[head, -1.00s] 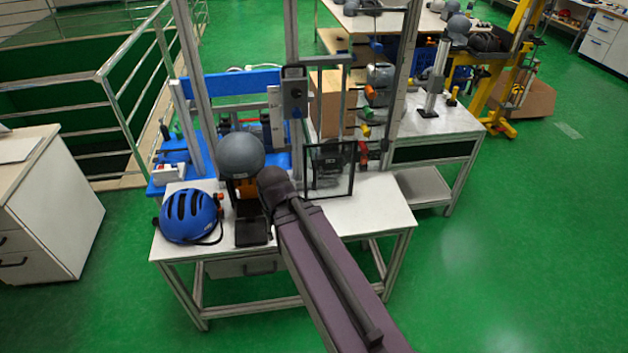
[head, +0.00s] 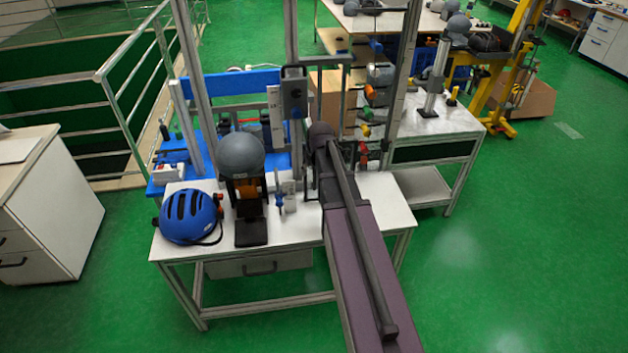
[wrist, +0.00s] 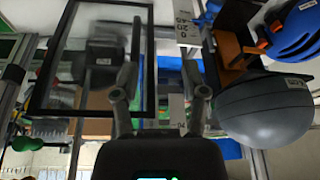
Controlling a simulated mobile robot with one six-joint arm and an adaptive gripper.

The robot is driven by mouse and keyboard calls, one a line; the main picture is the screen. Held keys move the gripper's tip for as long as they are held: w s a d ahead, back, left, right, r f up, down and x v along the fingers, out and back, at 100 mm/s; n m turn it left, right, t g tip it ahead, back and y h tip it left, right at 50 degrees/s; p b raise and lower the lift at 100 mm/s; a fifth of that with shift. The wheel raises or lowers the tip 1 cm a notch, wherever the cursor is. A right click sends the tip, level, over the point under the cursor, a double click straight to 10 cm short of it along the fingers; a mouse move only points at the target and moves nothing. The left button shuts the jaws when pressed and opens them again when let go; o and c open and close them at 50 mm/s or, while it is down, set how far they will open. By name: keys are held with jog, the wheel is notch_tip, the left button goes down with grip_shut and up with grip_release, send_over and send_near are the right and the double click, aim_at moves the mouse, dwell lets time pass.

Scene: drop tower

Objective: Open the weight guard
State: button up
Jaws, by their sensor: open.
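The weight guard, a clear pane in a black frame (wrist: 92,113), fills the left of the wrist view. In the head view my arm hides most or all of it, so I cannot tell its angle there. My gripper (wrist: 161,65) is open, its two fingers apart at the guard's right-hand frame bar. That bar appears between the fingers; I cannot tell if they touch it. In the head view my arm's end is at the right half of the white table (head: 285,228), and the fingers are hidden.
A grey headform (head: 240,154) sits on a black and orange stand left of my arm; it also shows in the wrist view (wrist: 265,110). A blue helmet (head: 190,216) lies at the table's left. A grey box with a knob (head: 293,92) hangs on the tower. Posts stand close by.

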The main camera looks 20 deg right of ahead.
send_near(315, 177)
jog(key=s+r, duration=0.1)
jog(key=r, duration=0.1)
jog(key=shift+f+t, duration=0.25)
jog(key=shift+t, duration=0.15)
jog(key=shift+a+f, duration=0.1)
jog(key=shift+f, duration=0.05)
jog(key=b+x, duration=1.2)
jog(key=x, duration=0.1)
jog(key=shift+d+f+b, duration=0.2)
jog(key=shift+f+b, duration=0.05)
jog(key=shift+b, duration=0.15)
dwell(0.3)
grip_shut()
jog(key=shift+a, duration=0.1)
